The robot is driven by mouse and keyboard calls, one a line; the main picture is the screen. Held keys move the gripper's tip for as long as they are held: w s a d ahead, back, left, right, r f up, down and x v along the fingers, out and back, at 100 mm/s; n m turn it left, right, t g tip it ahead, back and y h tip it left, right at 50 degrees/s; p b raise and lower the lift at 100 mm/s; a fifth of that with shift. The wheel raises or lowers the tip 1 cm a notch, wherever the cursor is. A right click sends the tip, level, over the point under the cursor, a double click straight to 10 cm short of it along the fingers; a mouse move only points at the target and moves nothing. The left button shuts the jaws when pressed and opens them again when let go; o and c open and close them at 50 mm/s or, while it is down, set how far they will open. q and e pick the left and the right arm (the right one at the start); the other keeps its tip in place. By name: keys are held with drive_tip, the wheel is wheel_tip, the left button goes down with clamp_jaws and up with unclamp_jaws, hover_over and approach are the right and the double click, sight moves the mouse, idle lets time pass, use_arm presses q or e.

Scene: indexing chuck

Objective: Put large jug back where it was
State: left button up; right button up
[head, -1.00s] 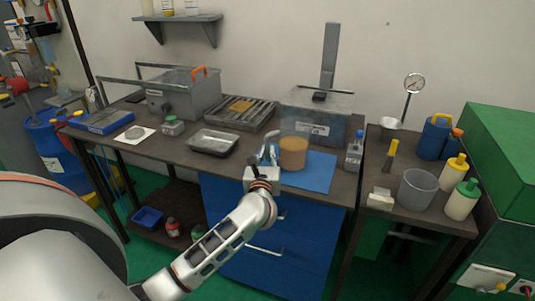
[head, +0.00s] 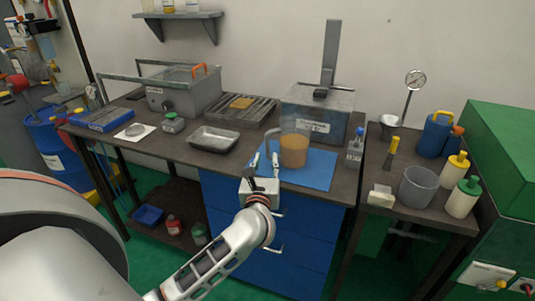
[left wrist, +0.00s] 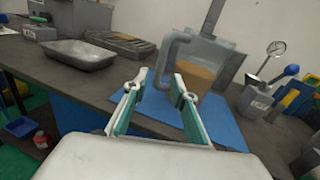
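The large jug (head: 294,151) is clear with brown liquid in its lower part. It stands upright on a blue mat (head: 318,174) on the dark workbench. In the left wrist view the jug (left wrist: 197,75) shows its handle (left wrist: 164,66) turned toward my gripper. My left gripper (head: 265,161) is in front of the jug, to its left. Its two fingers are apart and empty. In the left wrist view the handle appears beyond and between the fingertips (left wrist: 157,86), and I see no contact. My right gripper is not in view.
A metal tray (head: 213,139) lies left of the mat. The side table holds a grey bucket (head: 417,186) and several bottles. The mat's right part is clear.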

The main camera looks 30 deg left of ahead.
use_arm(q)
drive_tip(key=s+d+r+m+t, duration=0.1)
drive_tip(key=s+d+m+t, duration=0.2)
drive_tip(key=s+d+m, duration=0.3)
drive_tip(key=s+d+f+m+h, duration=0.3)
drive_tip(key=d+f+m+h, duration=0.25)
drive_tip(key=m, duration=0.75)
drive_tip(key=s+d+f+m+h, duration=0.4)
drive_tip(key=d+m+h, duration=0.25)
drive_tip(key=m, duration=0.55)
drive_tip(key=s+f+m+g, duration=0.2)
drive_tip(key=s+f+m, duration=0.2)
drive_tip(key=f, duration=0.3)
drive_tip(key=s+d+f+m+g, duration=0.1)
drive_tip(key=s+f+m+g, duration=0.2)
drive_tip(key=f+m, duration=0.3)
drive_tip(key=s+f+m+g, duration=0.3)
drive_tip(key=s+f+m, duration=0.2)
drive_tip(key=f, duration=0.3)
drive_tip(key=shift+s+d+f+m+y, duration=0.35)
drive_tip(key=shift+s+f+m+y, duration=0.05)
drive_tip(key=shift+s, duration=0.1)
